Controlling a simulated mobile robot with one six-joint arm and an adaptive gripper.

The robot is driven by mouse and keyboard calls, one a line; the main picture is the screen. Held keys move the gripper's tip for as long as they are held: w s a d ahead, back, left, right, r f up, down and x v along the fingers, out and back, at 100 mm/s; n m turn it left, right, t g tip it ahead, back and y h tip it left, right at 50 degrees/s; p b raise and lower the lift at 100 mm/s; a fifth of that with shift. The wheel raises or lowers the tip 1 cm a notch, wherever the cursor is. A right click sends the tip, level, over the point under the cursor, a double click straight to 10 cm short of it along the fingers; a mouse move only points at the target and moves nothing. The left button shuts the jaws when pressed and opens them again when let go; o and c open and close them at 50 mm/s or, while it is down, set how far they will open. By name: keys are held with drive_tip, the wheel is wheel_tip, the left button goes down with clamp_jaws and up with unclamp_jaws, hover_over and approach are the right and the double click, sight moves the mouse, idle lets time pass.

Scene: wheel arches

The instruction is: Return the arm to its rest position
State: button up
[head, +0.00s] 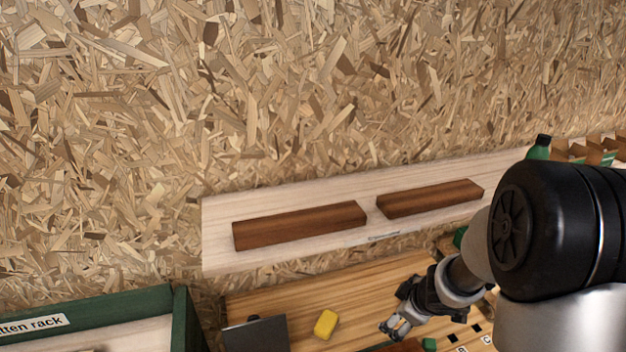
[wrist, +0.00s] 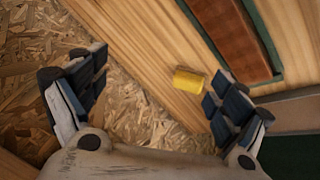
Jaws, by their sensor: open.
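My gripper (head: 397,327) is at the lower right of the head view, above the wooden bench (head: 352,290). In the wrist view its two dark-padded fingers (wrist: 158,98) are spread wide apart with nothing between them. A yellow block (head: 326,324) lies on the bench to the left of my gripper in the head view. The yellow block also shows in the wrist view (wrist: 189,82), near the right finger and not held. My arm fills the right side of the head view and hides part of the bench.
A pale wall shelf (head: 300,258) carries two dark brown wooden bars (head: 300,226). A green-edged rack (head: 100,305) stands at the lower left, beside a dark grey object (head: 256,334). A green bottle (head: 540,148) stands at the right. The wall area at upper left is clear.

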drive_tip(key=s+d+r+m+t+h+b, duration=0.1)
drive_tip(key=s+d+r+m+h, duration=0.2)
drive_tip(key=r, duration=0.4)
drive_tip(key=s+d+r+m+h+b, duration=0.2)
drive_tip(key=s+r+m, duration=0.15)
drive_tip(key=r, duration=0.35)
drive_tip(key=s+a+m+g+y+b, duration=0.1)
drive_tip(key=s+a, duration=0.4)
drive_tip(key=s, duration=0.6)
drive_tip(key=s+a+m+g+y+b, duration=0.1)
drive_tip(key=s+a+m+y, duration=0.2)
drive_tip(key=s+a, duration=0.3)
drive_tip(key=s, duration=0.4)
drive_tip(key=shift+s+a+r+b, duration=0.3)
drive_tip(key=shift+s+r+b, duration=0.1)
